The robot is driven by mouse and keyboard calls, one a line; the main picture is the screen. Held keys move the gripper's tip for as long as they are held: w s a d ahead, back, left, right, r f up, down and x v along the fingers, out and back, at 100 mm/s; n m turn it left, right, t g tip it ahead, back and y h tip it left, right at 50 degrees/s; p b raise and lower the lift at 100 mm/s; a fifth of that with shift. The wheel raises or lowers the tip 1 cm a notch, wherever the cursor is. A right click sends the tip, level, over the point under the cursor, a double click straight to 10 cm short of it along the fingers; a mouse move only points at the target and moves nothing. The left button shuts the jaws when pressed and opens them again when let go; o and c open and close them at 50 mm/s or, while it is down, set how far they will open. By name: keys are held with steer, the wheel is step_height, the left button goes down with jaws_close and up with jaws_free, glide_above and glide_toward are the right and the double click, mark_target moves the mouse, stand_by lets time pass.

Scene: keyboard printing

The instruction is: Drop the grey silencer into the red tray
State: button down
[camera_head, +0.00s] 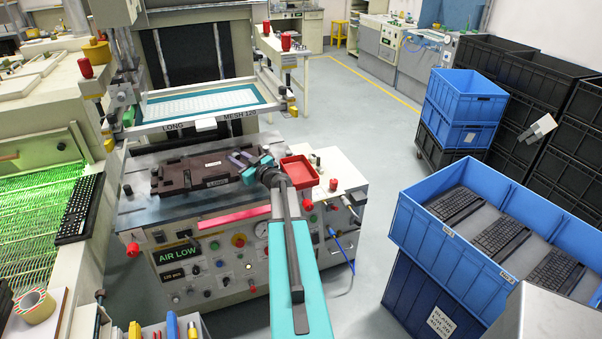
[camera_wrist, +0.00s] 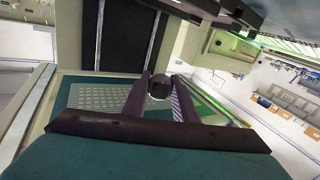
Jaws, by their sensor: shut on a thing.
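My gripper (camera_head: 242,158) is above the printing machine's bed, just left of the red tray (camera_head: 300,171) in the head view. Its purple-grey fingers show in the wrist view (camera_wrist: 162,100), shut on a small dark round piece, the grey silencer (camera_wrist: 160,87). The silencer sits between the fingertips, clear of any surface I can see there. I cannot make it out in the head view. The red tray is shallow, looks empty from here and rests at the right end of the machine. It is not visible in the wrist view.
A dark fixture plate (camera_head: 200,172) lies on the bed under and left of my gripper. The white-framed mesh screen (camera_head: 200,103) stands behind. A small red knob (camera_head: 333,184) is right of the tray. A blue crate (camera_head: 480,225) with keyboards stands farther right.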

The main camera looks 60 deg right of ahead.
steer(key=s+d+m+g+h, duration=0.1)
steer(key=s+d, duration=0.3)
steer(key=d, duration=0.4)
steer(key=s+d+f+m+g+h+p, duration=0.1)
steer(key=s+d+h, duration=0.3)
steer(key=d, duration=0.4)
steer(key=s+d+m+g+h, duration=0.1)
steer(key=s+d+m+h, duration=0.1)
steer(key=s+d, duration=0.4)
steer(key=d+m, duration=0.1)
steer(key=d, duration=0.1)
steer(key=shift+d+f+h+p, duration=0.3)
steer(key=shift+f+h+p, duration=0.05)
steer(key=shift+f+h, duration=0.05)
steer(key=shift+f, duration=0.2)
steer(key=shift+f+b, duration=2.8)
steer(key=shift+b, duration=0.15)
steer(key=c, duration=1.4)
jaws_free()
steer(key=shift+o, duration=0.2)
